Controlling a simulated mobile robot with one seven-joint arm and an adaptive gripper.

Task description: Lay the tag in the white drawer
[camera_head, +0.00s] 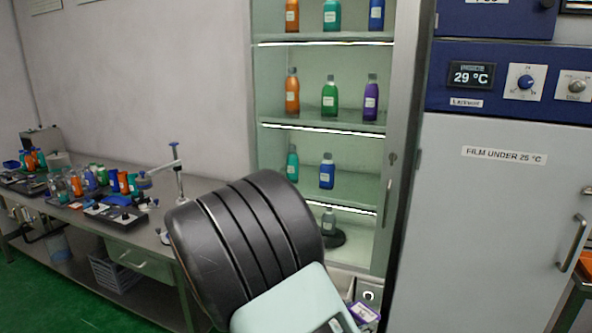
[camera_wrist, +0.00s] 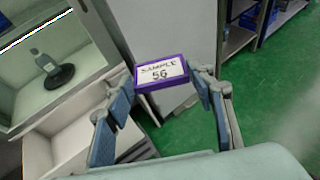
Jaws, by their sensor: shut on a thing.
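The tag (camera_wrist: 161,72) has a purple frame and a white label reading "SAMPLE 56". In the wrist view it sits upright between the fingertips of my gripper (camera_wrist: 160,84), which is shut on it. A purple and white corner of the tag (camera_head: 366,312) shows low in the head view, beside my arm; my fingers are hidden there. The white drawer (camera_wrist: 38,158) stands open at the lower left of the wrist view, under the glass-shelved cabinet. The tag is to the right of the drawer's open inside in that view. My arm hides most of the drawer in the head view.
A bottle on a black disc (camera_wrist: 58,77) stands on the cabinet's bottom shelf. The cabinet (camera_head: 325,142) holds several coloured bottles above. A tall grey unit (camera_head: 490,235) labelled "FILM UNDER 25 °C" stands at its right. A cluttered steel bench (camera_head: 150,238) is at left. Green floor is open beyond.

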